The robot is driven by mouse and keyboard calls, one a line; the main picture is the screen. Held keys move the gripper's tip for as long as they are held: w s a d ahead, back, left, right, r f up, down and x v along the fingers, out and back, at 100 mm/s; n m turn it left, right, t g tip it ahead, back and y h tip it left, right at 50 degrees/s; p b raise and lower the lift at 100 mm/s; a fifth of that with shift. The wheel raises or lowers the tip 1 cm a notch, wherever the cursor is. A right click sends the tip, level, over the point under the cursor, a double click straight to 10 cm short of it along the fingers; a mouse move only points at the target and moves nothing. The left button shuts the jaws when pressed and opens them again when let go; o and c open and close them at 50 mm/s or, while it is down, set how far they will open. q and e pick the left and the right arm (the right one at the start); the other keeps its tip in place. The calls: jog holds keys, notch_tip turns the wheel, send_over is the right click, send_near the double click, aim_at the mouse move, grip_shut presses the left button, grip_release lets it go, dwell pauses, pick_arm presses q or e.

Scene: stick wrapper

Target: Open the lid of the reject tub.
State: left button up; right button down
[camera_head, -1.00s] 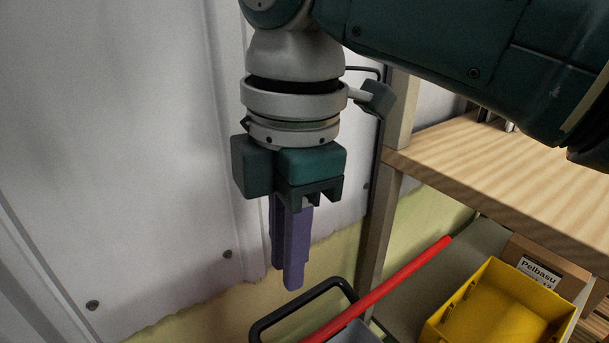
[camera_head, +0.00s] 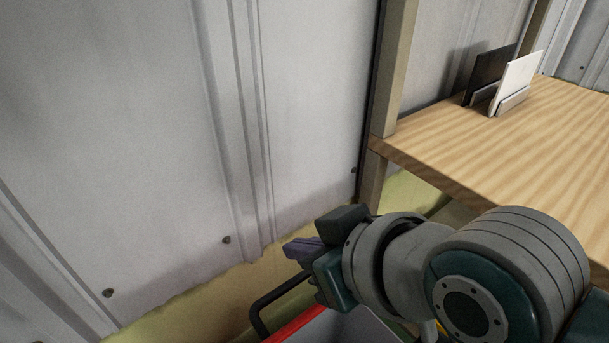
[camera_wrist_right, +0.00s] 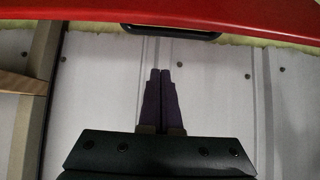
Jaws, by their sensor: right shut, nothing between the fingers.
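A grey thing with a red edge (camera_head: 302,326) stands at the bottom of the head view, cut off by the frame. It may be the reject tub, but I cannot tell whether its lid is open. A black loop handle (camera_head: 262,304) is beside the red edge. My right gripper (camera_head: 290,249) is shut and empty, with its purple fingers pointing left towards the wall, above the handle in the picture. In the right wrist view, the shut fingers (camera_wrist_right: 160,72) show below the red edge (camera_wrist_right: 225,17) and the handle (camera_wrist_right: 170,33), touching neither. My left gripper is not in view.
A corrugated grey wall (camera_head: 150,150) fills the left side. A wooden shelf (camera_head: 500,150) on a post (camera_head: 392,70) stands at right, holding a white card (camera_head: 516,82) and a dark card (camera_head: 485,75) in holders. My right arm covers much of the lower right.

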aim_at(301, 282)
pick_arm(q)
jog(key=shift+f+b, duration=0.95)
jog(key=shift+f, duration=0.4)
pick_arm(e)
jog(key=shift+w+a+f, duration=0.1)
jog(key=shift+w+f, duration=0.05)
jog(key=shift+f, duration=0.7)
jog(key=shift+w+a+f, duration=0.1)
jog(key=shift+a+f, duration=0.05)
jog(key=shift+f, duration=0.75)
jog(key=shift+w+a+f, duration=0.1)
jog(key=shift+w+f, duration=0.05)
jog(key=shift+f, duration=0.7)
jog(key=shift+s+d, duration=0.2)
jog(key=shift+s, duration=0.05)
jog(key=s+d+p, duration=0.1)
jog(key=s+d+f+p, duration=0.1)
jog(key=s, duration=0.1)
jog(key=shift+f, duration=0.1)
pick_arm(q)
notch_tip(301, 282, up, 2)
pick_arm(e)
jog(key=shift+w, duration=0.1)
